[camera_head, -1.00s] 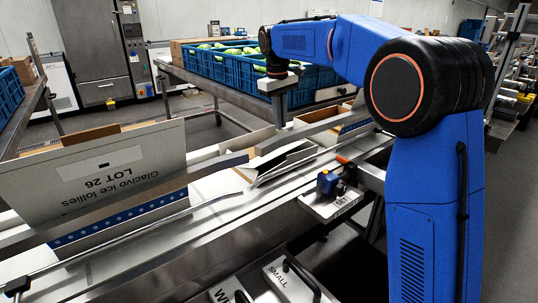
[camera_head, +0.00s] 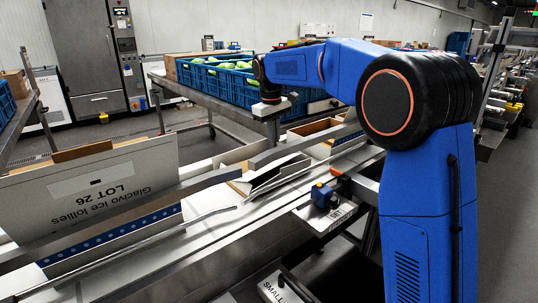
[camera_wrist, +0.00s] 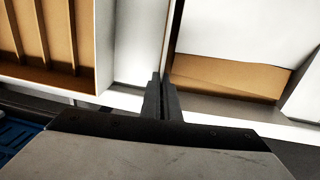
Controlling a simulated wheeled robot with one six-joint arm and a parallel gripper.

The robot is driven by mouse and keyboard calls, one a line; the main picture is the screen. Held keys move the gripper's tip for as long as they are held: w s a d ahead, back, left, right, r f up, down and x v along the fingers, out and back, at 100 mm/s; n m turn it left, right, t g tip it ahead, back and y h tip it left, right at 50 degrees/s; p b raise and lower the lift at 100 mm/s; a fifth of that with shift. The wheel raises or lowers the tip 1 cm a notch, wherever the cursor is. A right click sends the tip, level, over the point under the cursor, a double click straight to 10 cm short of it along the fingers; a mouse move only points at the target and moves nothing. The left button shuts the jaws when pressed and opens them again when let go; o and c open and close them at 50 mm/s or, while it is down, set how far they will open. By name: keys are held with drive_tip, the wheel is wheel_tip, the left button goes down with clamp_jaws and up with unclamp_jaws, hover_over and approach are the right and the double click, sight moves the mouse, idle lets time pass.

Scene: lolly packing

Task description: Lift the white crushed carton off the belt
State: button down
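The white crushed carton (camera_head: 274,172) sits on the belt (camera_head: 215,215), its flaps bent and skewed and brown board showing inside. In the wrist view its white panel and brown inside (camera_wrist: 230,75) lie at the right. My gripper (camera_head: 273,140) points down at the carton's far side; its tips are hidden behind a rail in the head view. In the wrist view the gripper (camera_wrist: 163,95) has its two fingers close together, with a thin white wall edge running down between them. It appears shut on that wall of the carton.
An open carton with brown dividers (camera_wrist: 48,75) stands close beside, to the right in the head view. A large LOT 26 carton (camera_head: 95,190) is upstream at left. Metal rails (camera_head: 150,200) border the belt. A blue crate (camera_head: 232,85) stands behind.

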wheel_tip(320, 180, up, 18)
idle(0.5)
idle(0.3)
